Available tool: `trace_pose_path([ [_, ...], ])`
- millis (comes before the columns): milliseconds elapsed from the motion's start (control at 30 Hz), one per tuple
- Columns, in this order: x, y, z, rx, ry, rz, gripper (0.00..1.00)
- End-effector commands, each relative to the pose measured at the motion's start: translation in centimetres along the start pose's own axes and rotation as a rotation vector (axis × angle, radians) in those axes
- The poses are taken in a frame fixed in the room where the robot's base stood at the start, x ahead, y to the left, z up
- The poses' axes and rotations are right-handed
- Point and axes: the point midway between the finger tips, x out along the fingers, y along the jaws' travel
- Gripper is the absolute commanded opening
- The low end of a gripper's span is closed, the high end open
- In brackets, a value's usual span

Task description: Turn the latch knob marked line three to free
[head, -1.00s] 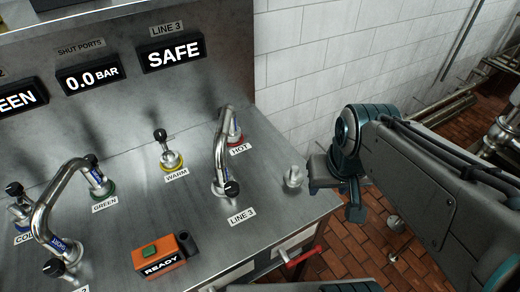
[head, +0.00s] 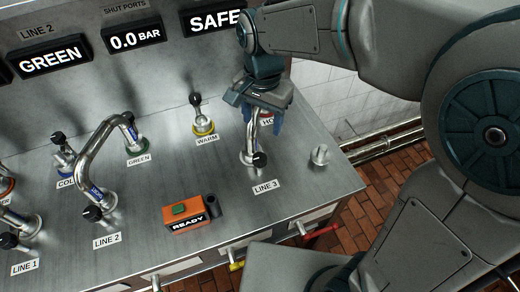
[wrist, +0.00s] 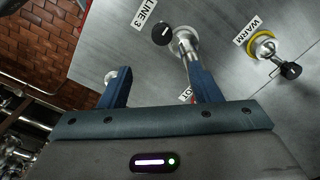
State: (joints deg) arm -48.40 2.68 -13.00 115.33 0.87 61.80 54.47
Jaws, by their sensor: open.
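The latch knob marked line three is a black ball (head: 260,159) on the near end of a bent steel pipe (head: 250,143), behind the LINE 3 label (head: 266,186). In the wrist view the black knob (wrist: 163,35) shows beside the pipe foot, beyond the fingers. My gripper (head: 262,112) is open above the pipe, on the knob's far side, and hides the upper pipe and most of the HOT port (head: 269,121). In the wrist view the pipe lies close to the right finger of my gripper (wrist: 158,82). I cannot tell whether they touch. The knob is apart from both fingers.
The WARM port (head: 202,124) with its own black knob stands left of my gripper. An orange READY box (head: 186,216) sits front left. A small steel peg (head: 319,156) stands at right near the bench edge. Another bent pipe (head: 92,160) joins LINE 2 to GREEN. The display reads SAFE (head: 215,22).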

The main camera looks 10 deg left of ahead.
Motion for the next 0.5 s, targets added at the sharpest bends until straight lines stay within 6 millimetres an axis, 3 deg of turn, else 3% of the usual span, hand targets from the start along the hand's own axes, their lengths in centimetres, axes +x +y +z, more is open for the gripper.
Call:
trace_pose_path([
  [233, 2.0, -0.5, 0.3, 0.009, -0.002, 0.009, 0.57],
  [500, 7.7, -0.4, 0.3, 0.008, -0.003, 0.012, 0.57],
])
